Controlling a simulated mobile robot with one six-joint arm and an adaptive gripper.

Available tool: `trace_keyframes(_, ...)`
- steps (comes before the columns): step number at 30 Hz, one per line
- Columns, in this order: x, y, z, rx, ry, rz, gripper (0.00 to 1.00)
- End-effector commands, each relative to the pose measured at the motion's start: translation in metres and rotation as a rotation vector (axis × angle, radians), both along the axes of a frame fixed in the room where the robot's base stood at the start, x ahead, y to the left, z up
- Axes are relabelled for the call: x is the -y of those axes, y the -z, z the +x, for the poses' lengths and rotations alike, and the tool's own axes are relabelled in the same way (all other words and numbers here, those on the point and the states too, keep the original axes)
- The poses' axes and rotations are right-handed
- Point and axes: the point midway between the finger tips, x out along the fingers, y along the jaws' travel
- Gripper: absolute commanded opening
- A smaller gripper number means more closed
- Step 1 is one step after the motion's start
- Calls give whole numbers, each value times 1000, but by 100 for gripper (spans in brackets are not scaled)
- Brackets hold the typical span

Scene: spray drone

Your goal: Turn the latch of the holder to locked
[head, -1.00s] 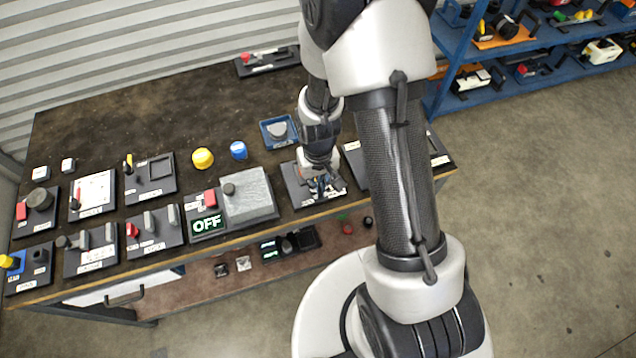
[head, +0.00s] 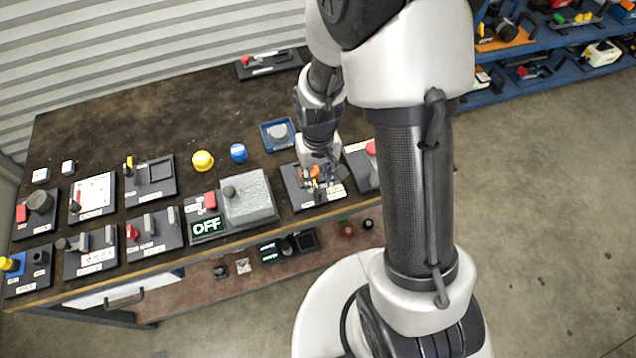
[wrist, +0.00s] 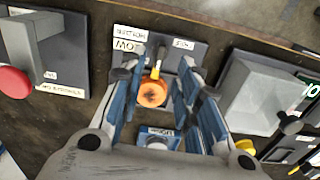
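My gripper (head: 333,170) hangs over a dark panel (head: 298,200) near the front right of the bench. In the wrist view my gripper (wrist: 163,70) has its blue-sided fingers spread apart. A round orange piece (wrist: 152,92) shows in the gap between them, and I see no contact with it. It also shows in the head view as a small orange spot (head: 314,172). The panel also shows in the wrist view (wrist: 210,48), with white labels and small grey upright parts near the fingertips. The fingers hide part of it. I cannot tell which part is the latch or read a locked mark.
A panel with a red knob (head: 371,148) stands close on the right. A panel with a grey box (head: 248,195) and an OFF display stands on the left. A blue tray (head: 268,142) lies behind. Several other panels fill the bench's left; its back middle is mostly clear.

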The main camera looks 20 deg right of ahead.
Motion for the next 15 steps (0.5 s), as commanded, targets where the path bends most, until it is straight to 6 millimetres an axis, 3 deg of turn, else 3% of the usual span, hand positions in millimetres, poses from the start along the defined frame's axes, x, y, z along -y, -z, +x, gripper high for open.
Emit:
trace_keyframes(6,0,-44,1,5,0,0,30)
trace_keyframes(15,0,-64,0,-1,0,0,30)
